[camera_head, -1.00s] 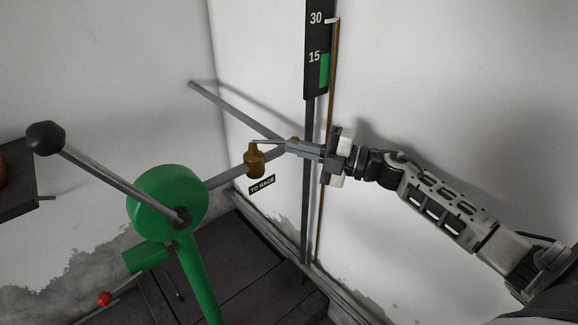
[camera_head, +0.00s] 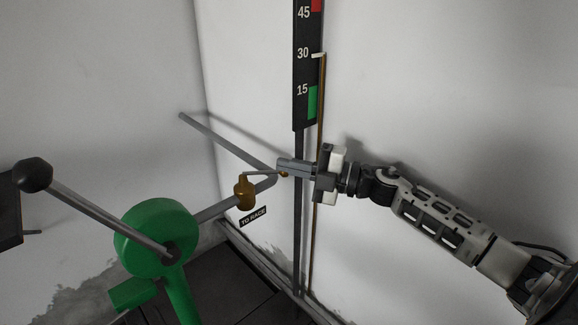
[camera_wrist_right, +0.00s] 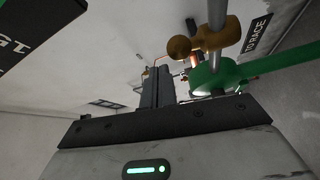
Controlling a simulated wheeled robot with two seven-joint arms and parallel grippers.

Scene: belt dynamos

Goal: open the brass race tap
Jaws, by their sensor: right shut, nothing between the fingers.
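The brass race tap (camera_head: 245,193) sits on a grey pipe above the "TO RACE" label (camera_head: 253,216). In the right wrist view the brass tap (camera_wrist_right: 228,36) shows at upper right, and the shut fingers of my right gripper (camera_wrist_right: 158,75) point up the middle. My left gripper is in no view.
A green crank wheel (camera_head: 152,235) with a dark-knobbed handle (camera_head: 36,175) stands at left. Behind my gripper, a black gauge board (camera_head: 308,70) and a brown vertical rod (camera_head: 320,130) run along the white wall. Open space lies above the tap.

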